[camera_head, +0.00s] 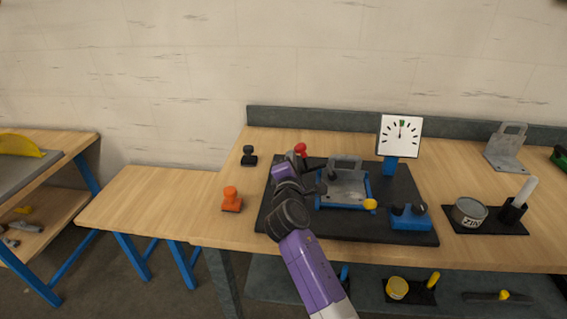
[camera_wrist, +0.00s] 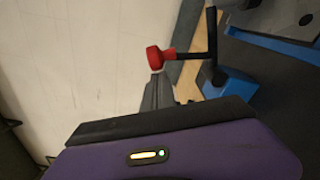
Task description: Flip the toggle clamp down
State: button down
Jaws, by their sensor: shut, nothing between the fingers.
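The toggle clamp shows in the wrist view as a red knob (camera_wrist: 158,57) on a dark lever arm (camera_wrist: 190,56) that joins a blue base (camera_wrist: 232,88). The lever stands up off the fixture board, its knob toward the wall side. In the head view the red knob (camera_head: 300,149) shows behind my wrist; my arm hides most of the clamp. My gripper (camera_wrist: 157,90) is shut and empty, its fingertips close to the knob. I cannot tell whether they touch. It also shows in the head view (camera_head: 314,163).
The dark board (camera_head: 402,180) carries a grey bracket in a blue fixture (camera_head: 345,186) and a blue block (camera_head: 410,218). A dial gauge (camera_head: 400,136) stands behind. An orange stamp (camera_head: 232,199) and a black one (camera_head: 249,155) stand left. The left bench extension is clear.

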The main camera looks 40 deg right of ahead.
jog(key=shift+s+d+m+b, duration=0.45)
jog(key=shift+s+m+b, duration=0.1)
jog(key=shift+m, duration=0.4)
jog(key=shift+s+d+m+b, duration=0.45)
jog(key=shift+s+m, duration=0.15)
jog(key=shift+m, duration=0.3)
jog(key=shift+s+d+m+b, duration=0.45)
jog(key=shift+s+m+b, duration=0.1)
jog(key=shift+m, duration=0.4)
jog(key=shift+s+d, duration=0.1)
